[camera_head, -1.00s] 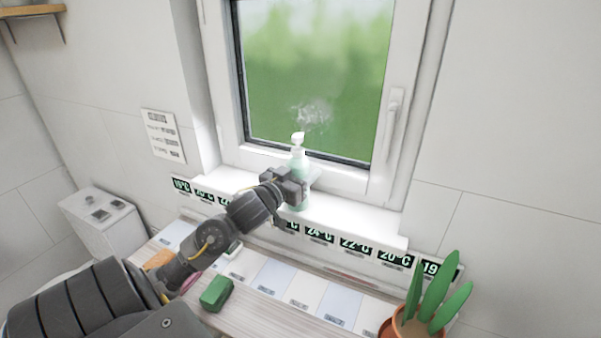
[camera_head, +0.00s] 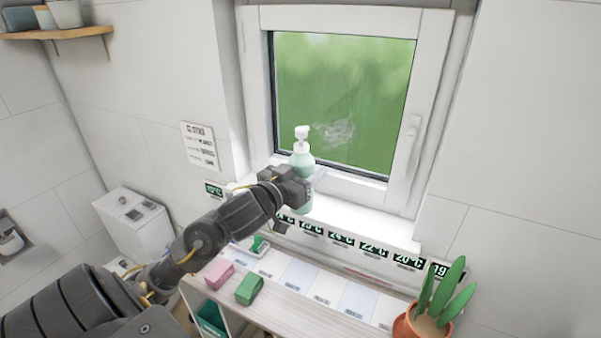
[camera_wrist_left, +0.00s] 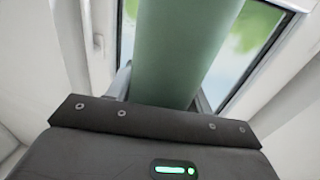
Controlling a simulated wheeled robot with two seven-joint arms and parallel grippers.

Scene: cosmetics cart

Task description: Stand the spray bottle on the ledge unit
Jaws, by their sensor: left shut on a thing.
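The spray bottle (camera_head: 302,157) is pale green with a white pump head and stands upright in front of the window in the head view. My left gripper (camera_head: 303,186) is shut on its body. In the left wrist view the green bottle body (camera_wrist_left: 185,50) fills the space between the fingers. The white window ledge (camera_head: 370,218) lies behind and below the bottle, with a row of temperature labels along its front. The gripper hides part of the bottle's lower body, and I cannot tell whether its base touches anything. My right gripper is not in view.
Below the ledge is a wooden top with pale labelled panels (camera_head: 300,276). A green block (camera_head: 250,288) and a pink block (camera_head: 219,275) lie on it. The ledge right of the bottle is clear.

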